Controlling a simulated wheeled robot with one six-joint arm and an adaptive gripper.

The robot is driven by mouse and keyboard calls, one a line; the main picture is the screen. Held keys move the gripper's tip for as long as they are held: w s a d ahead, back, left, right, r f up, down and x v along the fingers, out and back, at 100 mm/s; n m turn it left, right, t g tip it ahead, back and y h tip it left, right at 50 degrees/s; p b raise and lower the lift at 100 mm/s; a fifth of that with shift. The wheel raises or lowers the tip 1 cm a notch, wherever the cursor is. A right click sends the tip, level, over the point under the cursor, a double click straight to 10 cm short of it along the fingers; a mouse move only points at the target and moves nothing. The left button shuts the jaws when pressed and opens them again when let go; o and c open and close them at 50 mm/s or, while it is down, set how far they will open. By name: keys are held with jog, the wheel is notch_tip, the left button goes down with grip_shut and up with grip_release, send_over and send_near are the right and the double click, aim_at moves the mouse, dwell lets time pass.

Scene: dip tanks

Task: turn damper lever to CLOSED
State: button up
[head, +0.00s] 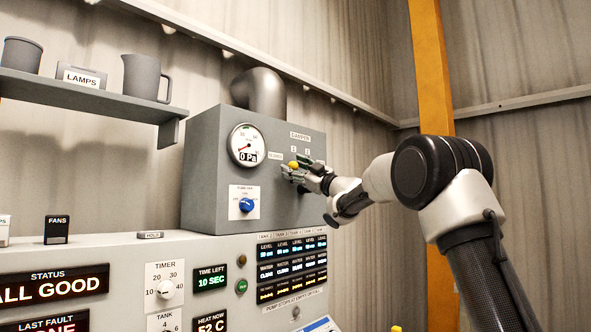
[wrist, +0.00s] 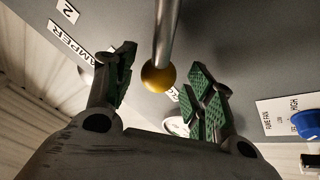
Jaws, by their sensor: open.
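The damper lever is a metal rod with a yellow ball knob (wrist: 158,78). It stands out from the grey box under the DAMPER label (head: 300,136). The knob also shows in the head view (head: 293,165). My gripper (wrist: 160,88) is open, with one green-padded finger on each side of the knob. I see a gap between the knob and each finger, and the jaws are not closed on it. In the head view my gripper (head: 303,172) is at the lever and hides most of it and part of the scale. A small label left of the knob is too small to read surely.
A round gauge (head: 247,145) reading 0 Pa and a blue fume fan knob (head: 246,205) are on the box left of the lever. A duct pipe (head: 262,90) rises from the box top. The control panel (head: 130,250) lies below, and a shelf (head: 80,92) is at upper left.

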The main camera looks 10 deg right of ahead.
jog(key=v, duration=1.2)
